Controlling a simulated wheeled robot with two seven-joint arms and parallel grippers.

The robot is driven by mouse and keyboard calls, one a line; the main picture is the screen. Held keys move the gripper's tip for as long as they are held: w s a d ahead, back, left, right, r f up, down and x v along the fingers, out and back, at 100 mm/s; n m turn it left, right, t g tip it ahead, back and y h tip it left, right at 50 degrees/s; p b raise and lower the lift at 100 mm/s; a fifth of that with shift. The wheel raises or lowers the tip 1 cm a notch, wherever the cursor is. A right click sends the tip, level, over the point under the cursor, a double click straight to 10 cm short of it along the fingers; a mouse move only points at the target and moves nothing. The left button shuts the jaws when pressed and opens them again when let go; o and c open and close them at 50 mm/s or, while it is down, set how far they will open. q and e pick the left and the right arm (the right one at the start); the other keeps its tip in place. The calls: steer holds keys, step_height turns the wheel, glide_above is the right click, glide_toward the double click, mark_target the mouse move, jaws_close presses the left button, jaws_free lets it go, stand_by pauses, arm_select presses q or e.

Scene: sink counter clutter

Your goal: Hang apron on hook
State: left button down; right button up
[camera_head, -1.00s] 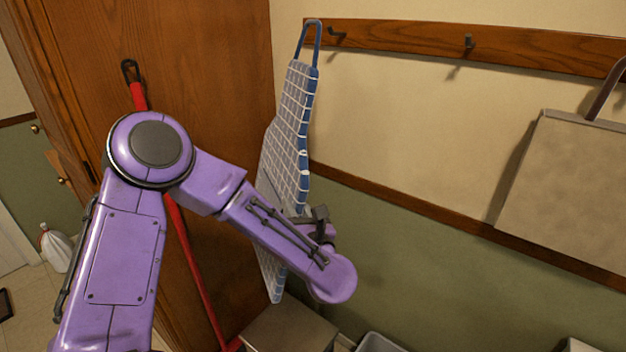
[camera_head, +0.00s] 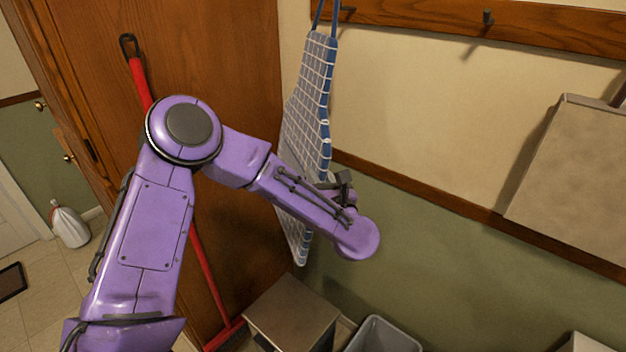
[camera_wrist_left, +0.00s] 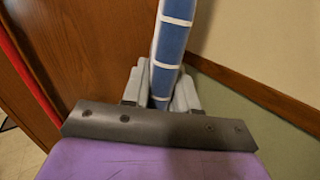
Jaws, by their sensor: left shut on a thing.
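The apron (camera_head: 306,110), blue with a white grid, hangs upright and edge-on beside the wood cabinet. Its blue neck strap rises past the top edge of the head view, near the left dark hook (camera_head: 347,10). The strap's top is cut off, so I cannot tell whether it is around that hook. My left gripper (camera_head: 330,186) is shut on the apron's lower part; the forearm partly hides the grip. In the left wrist view the grey fingers (camera_wrist_left: 160,88) pinch the blue apron edge (camera_wrist_left: 170,45). My right gripper is not in view.
The wooden rail (camera_head: 420,18) carries a second, empty hook (camera_head: 487,20). A beige bag (camera_head: 575,175) hangs at right. A red broom (camera_head: 205,270) leans by the cabinet (camera_head: 210,60). A metal bin (camera_head: 292,310) and grey bin (camera_head: 383,337) stand below.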

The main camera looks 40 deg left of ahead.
arm_select(q)
steer(key=shift+w+d+f+b, duration=0.1)
steer(key=shift+w+f+b, duration=0.25)
steer(key=shift+w+b, duration=0.4)
steer(key=shift+w+d+f+b, duration=0.1)
steer(key=shift+w+f+b, duration=0.35)
steer(key=shift+w, duration=0.6)
steer(key=shift+w+f+b, duration=0.25)
steer(key=shift+w+b, duration=0.4)
steer(key=shift+w, duration=0.25)
